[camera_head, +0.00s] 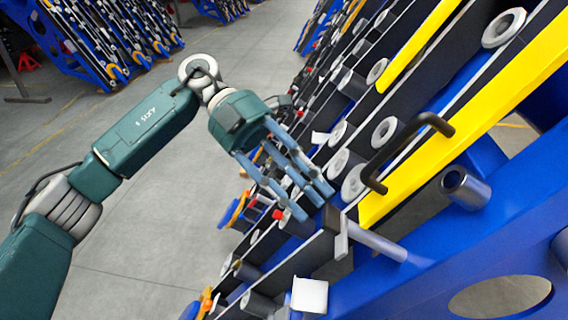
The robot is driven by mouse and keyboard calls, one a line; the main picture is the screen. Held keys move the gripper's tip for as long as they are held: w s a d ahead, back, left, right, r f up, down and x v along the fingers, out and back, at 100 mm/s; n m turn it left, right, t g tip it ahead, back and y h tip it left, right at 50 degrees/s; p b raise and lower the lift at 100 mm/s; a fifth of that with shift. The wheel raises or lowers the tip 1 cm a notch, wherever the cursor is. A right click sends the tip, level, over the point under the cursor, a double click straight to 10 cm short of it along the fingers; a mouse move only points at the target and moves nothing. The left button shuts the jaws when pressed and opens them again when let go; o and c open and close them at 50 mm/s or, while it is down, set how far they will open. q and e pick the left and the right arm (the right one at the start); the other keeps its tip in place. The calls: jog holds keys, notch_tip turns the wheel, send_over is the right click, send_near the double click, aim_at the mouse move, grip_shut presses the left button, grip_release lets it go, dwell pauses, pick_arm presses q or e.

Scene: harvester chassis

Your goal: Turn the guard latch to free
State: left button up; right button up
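A yellow guard bar (492,112) runs diagonally along the dark chassis at right, with a black handle (407,143) on it. At its lower end is a light grey flat plate (342,238) beside a dark block and a grey pin (377,242). This looks like the guard latch, though I cannot tell its turned position for sure. My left gripper (312,201) comes in from the left, its blue fingers pointing down and right. The fingertips are apart with nothing visible between them. They appear just above and left of the latch; contact is unclear. My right gripper is out of view.
A blue frame (450,270) with an oval hole fills the lower right. A grey tube (466,187) and several rollers (384,131) stick out of the chassis. A white block (309,294) sits below the latch. Grey floor (140,240) is open at left.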

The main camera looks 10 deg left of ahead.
pick_arm(q)
jog(key=v, duration=0.8)
jog(key=shift+a+r, duration=0.2)
jog(key=shift+w, duration=0.1)
